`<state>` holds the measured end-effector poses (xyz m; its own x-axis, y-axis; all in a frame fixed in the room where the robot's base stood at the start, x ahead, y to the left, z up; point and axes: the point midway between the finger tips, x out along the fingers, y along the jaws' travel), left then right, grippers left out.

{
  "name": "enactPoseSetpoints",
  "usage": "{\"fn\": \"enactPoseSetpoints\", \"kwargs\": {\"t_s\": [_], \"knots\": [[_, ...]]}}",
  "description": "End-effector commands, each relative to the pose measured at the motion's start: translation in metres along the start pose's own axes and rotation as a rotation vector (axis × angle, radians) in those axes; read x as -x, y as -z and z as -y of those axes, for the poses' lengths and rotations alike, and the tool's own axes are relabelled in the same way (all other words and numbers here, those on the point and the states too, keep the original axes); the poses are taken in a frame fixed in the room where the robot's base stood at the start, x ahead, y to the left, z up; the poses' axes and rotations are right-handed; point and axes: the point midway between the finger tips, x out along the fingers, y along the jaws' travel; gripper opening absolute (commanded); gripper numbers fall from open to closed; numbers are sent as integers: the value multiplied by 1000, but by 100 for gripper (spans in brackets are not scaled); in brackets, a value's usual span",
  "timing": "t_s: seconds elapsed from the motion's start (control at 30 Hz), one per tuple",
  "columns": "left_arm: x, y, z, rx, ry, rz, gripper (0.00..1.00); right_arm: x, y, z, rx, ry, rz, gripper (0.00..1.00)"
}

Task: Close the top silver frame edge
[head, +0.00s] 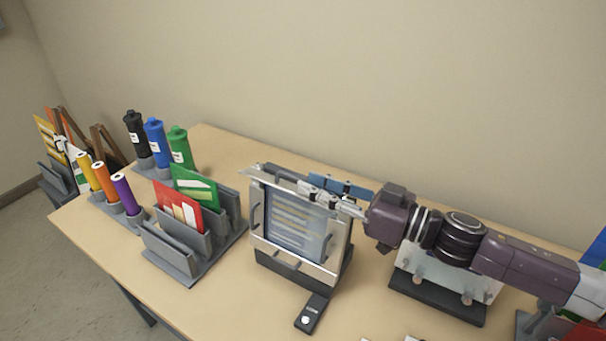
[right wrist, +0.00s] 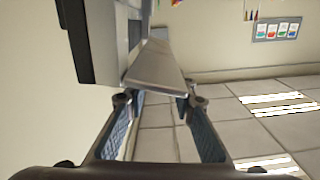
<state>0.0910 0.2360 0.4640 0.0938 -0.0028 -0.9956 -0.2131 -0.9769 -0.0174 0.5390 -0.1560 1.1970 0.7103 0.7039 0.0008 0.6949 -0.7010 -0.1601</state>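The silver frame (head: 258,222) stands upright on the table around a clear-fronted panel with a printed sheet (head: 297,228). Its top silver edge (head: 262,174) is a narrow bar sloping across the top; its right part is hidden by my gripper. In the right wrist view the silver edge (right wrist: 157,68) reaches toward the space between my fingertips. My right gripper (head: 335,202) is at the right part of that edge, coming from the right. In the right wrist view its fingers (right wrist: 160,100) are apart; I cannot tell whether they touch the bar. My left gripper is not in view.
A grey rack (head: 185,262) with red and green cards stands left of the frame. Bottles (head: 156,142) and coloured tubes (head: 105,182) are farther left. A small dark device (head: 311,313) lies in front. A dark-based stand (head: 437,299) is under my right arm.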

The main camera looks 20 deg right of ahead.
Motion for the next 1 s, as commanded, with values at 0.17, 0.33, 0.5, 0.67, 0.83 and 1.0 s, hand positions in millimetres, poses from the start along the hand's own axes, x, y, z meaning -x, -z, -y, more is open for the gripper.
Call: {"fn": "enactPoseSetpoints", "kwargs": {"t_s": [0.17,0.33,0.5,0.67,0.83,1.0], "knots": [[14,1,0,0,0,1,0,-18,4,0,0,-1,-2,24],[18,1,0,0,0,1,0,-28,2,0,1,0,0,24],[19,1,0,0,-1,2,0,-31,0,0,1,0,1,24],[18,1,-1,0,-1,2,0,-31,-1,0,1,0,1,24],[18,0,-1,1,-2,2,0,-31,-1,0,1,0,2,8],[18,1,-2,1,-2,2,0,-31,-1,0,1,0,2,0]]}}
